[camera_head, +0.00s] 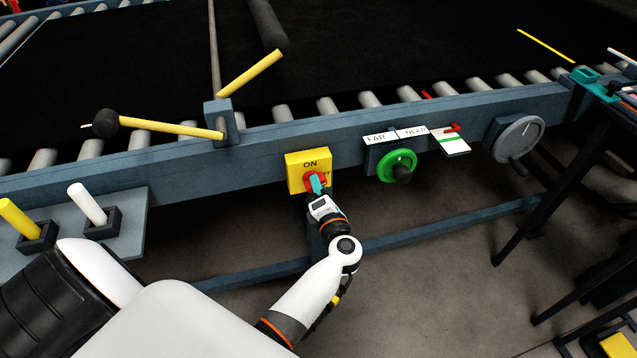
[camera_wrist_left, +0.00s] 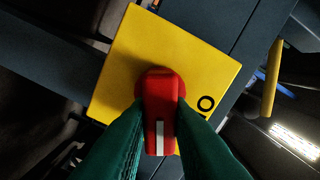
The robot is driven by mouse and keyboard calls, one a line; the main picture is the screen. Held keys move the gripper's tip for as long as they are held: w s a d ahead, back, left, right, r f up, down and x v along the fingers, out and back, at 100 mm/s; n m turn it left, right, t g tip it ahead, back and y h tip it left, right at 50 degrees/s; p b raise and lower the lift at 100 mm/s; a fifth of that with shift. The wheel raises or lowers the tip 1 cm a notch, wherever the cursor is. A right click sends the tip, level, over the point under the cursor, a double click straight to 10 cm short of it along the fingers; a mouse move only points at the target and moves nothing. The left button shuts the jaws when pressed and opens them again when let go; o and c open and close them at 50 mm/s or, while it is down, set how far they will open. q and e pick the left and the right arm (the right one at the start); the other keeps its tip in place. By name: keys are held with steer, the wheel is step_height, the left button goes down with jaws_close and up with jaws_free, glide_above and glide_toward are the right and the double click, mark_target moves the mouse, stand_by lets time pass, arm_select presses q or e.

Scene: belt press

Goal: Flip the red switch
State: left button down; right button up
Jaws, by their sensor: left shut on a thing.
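The red switch (camera_head: 309,186) is a rotary handle on a yellow box (camera_head: 294,179) fixed to the front of the conveyor frame. The box reads ON at the top; a partly covered label shows at its right. My left gripper (camera_head: 317,183) has its green fingers on the switch. In the left wrist view, the red switch (camera_wrist_left: 160,88) has a white stripe on its handle, and my left gripper's fingers (camera_wrist_left: 160,112) close on it from both sides. One letter O shows on the yellow box (camera_wrist_left: 195,62). My right gripper is not in view.
Right of the box are a green knob (camera_head: 395,163) under FAR and NEAR labels, a red pointer on a white and green plate (camera_head: 450,144), and a grey handwheel (camera_head: 517,138). White (camera_head: 87,203) and yellow (camera_head: 17,220) levers stand at left. A lower rail runs below the box.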

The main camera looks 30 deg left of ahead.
arm_select(q)
steer(key=m+p, duration=0.3)
steer(key=m, duration=0.2)
steer(key=shift+w+f, duration=0.1)
stand_by(0.4)
steer(key=c, duration=1.3)
jaws_free()
steer(key=shift+f, duration=0.1)
